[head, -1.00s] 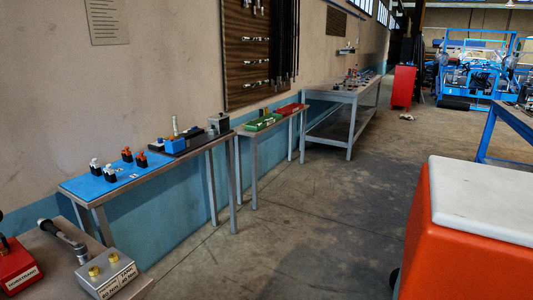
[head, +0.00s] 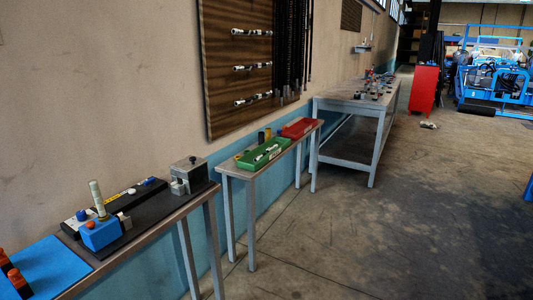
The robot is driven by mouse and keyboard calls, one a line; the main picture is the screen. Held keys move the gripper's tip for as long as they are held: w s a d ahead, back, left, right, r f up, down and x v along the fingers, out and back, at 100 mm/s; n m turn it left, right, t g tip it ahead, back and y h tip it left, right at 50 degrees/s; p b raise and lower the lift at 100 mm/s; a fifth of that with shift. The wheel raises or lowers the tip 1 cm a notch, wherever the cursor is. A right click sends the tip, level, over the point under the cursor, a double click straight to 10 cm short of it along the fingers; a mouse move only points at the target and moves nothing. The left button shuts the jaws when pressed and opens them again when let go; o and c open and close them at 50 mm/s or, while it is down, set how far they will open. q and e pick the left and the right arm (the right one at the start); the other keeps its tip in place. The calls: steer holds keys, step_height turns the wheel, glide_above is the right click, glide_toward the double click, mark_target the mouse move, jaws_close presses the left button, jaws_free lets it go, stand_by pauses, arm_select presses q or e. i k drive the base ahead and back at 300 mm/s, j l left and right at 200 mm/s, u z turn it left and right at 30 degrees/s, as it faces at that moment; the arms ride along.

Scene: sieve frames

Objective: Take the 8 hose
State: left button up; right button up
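Several black hoses (head: 293,50) hang vertically side by side at the right end of the brown slatted wall board (head: 222,70). No number can be read on any of them, so I cannot tell which is the 8 hose. Short metallic pieces with dark bands (head: 252,67) lie in rows across the board to their left. Neither of my grippers shows in the head view.
A near bench (head: 200,190) carries a blue mat (head: 45,268), a blue block and a grey vise (head: 188,175). A smaller table holds a green tray (head: 262,157) and a red tray (head: 298,128). A longer workbench (head: 345,104) stands beyond. The floor (head: 400,210) at right is clear.

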mark_target(269, 150)
steer(key=i, duration=1.25)
steer(key=i+l, duration=0.25)
steer(key=i, duration=0.15)
steer(key=i+l+z, duration=0.1)
steer(key=i, duration=0.25)
steer(key=i+l, duration=0.3)
steer(key=i, duration=0.1)
